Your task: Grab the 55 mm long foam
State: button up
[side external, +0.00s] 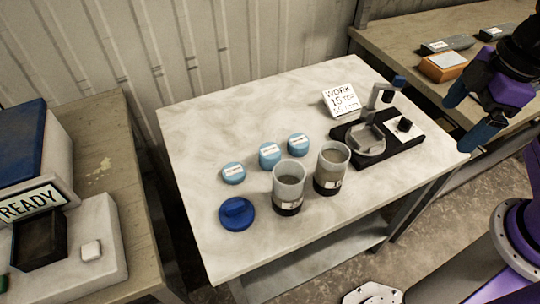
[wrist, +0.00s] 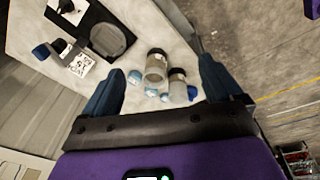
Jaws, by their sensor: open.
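Three light-blue foam cylinders with white labels stand on the white table: a left one (side external: 233,174), a middle one (side external: 270,157) that looks tallest, and a right one (side external: 298,146). The label print is too small to read, so I cannot tell which is 55 mm. In the wrist view the foams show small beyond the fingers, one of them at the left (wrist: 134,77). My gripper (side external: 457,125) is open and empty, above and beyond the table's right end, well apart from the foams.
Two clear tubes (side external: 288,185) (side external: 331,170) with grey contents stand in front of the foams. A dark-blue cap (side external: 237,213) lies at the front left. A black fixture (side external: 410,137) and a sign (side external: 341,100) stand at the right. The table's back left is clear.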

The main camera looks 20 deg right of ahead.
jog(key=w+a+r+m+t+y, duration=0.1)
jog(key=w+a+t+y, duration=0.15)
jog(key=w+a, duration=0.55)
jog(key=w+a+r+t+y, duration=0.1)
jog(key=w+a+t+y, duration=0.2)
jog(key=w, duration=0.9)
jog(key=n+g+y, duration=0.3)
jog(key=y, duration=0.2)
send_over(264, 154)
jog(key=d, duration=0.3)
jog(key=shift+f, duration=1.05)
notch_tip(264, 154, down, 24)
jog(key=shift+w+r, duration=0.1)
notch_tip(264, 154, down, 3)
jog(key=shift+a+f, duration=0.15)
jog(key=shift+t+x, duration=0.25)
jog(key=shift+x, duration=1.05)
jog(key=shift+w, duration=0.1)
jog(key=c, duration=1)
